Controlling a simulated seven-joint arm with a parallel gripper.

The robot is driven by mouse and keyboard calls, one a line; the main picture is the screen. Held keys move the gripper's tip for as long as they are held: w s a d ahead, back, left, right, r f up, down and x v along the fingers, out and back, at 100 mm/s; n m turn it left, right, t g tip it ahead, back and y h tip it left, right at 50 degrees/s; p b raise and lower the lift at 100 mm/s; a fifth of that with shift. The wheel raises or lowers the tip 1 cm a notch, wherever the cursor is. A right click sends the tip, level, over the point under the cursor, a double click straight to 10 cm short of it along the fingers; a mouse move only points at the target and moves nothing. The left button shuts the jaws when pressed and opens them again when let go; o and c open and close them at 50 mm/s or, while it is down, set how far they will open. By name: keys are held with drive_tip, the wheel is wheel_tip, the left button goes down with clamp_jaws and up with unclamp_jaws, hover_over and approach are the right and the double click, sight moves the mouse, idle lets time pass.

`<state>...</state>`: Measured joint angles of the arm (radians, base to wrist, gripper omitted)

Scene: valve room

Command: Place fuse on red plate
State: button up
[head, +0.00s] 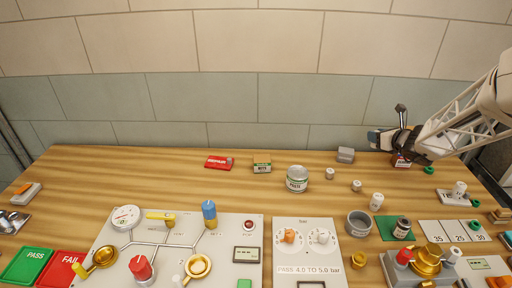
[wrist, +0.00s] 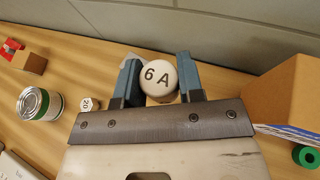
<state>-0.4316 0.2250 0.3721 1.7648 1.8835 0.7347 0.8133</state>
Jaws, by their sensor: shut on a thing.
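The fuse (wrist: 158,77) shows its round white end, marked "6 A", in the wrist view. My gripper (wrist: 159,84) is shut on it, with one blue-grey finger on each side. In the head view my gripper (head: 375,139) is at the right, near the back of the bench; the fuse cannot be made out there. The red plate (head: 68,264), marked "FAIL", lies at the front left of the bench, far from my gripper.
A green "PASS" plate (head: 27,264) lies left of the red plate. A valve panel (head: 115,241) with gauge, knobs and levers stands beside it. A can (head: 297,179), small white pieces (head: 357,185) and a grey block (head: 346,154) stand on the bench.

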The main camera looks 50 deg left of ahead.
sight(219, 162)
drive_tip(key=s+a+g, duration=0.1)
drive_tip(key=s+a, duration=0.2)
drive_tip(key=s+a+n, duration=0.1)
drive_tip(key=s+a, duration=0.2)
drive_tip(key=s+a+f+n+g, duration=0.1)
drive_tip(key=s+a, duration=0.2)
drive_tip(key=s, duration=0.1)
drive_tip(key=shift+s+a+g+y, duration=0.1)
drive_tip(key=shift+a+g+y, duration=0.05)
drive_tip(key=shift+g+y, duration=0.15)
drive_tip(key=s+a+n+g, duration=0.2)
drive_tip(key=s+a, duration=0.3)
drive_tip(key=s, duration=0.7)
drive_tip(key=s+a+f+n+g, duration=0.1)
drive_tip(key=s+a+n+g, duration=0.2)
drive_tip(key=s, duration=0.9)
drive_tip(key=s+a+f+n+g+h, duration=0.1)
drive_tip(key=s+a+n+g, duration=0.1)
drive_tip(key=s+a, duration=0.5)
drive_tip(key=shift+s+a+f+n+g, duration=0.15)
drive_tip(key=shift+s+g, duration=0.1)
drive_tip(key=shift+s, duration=0.6)
drive_tip(key=shift+s+a+n+g, duration=0.1)
drive_tip(key=shift+s+g, duration=0.1)
drive_tip(key=shift+s, duration=0.6)
drive_tip(key=shift+s+a+f+n+g, duration=0.15)
drive_tip(key=shift+s+g, duration=0.1)
drive_tip(key=shift+s, duration=0.6)
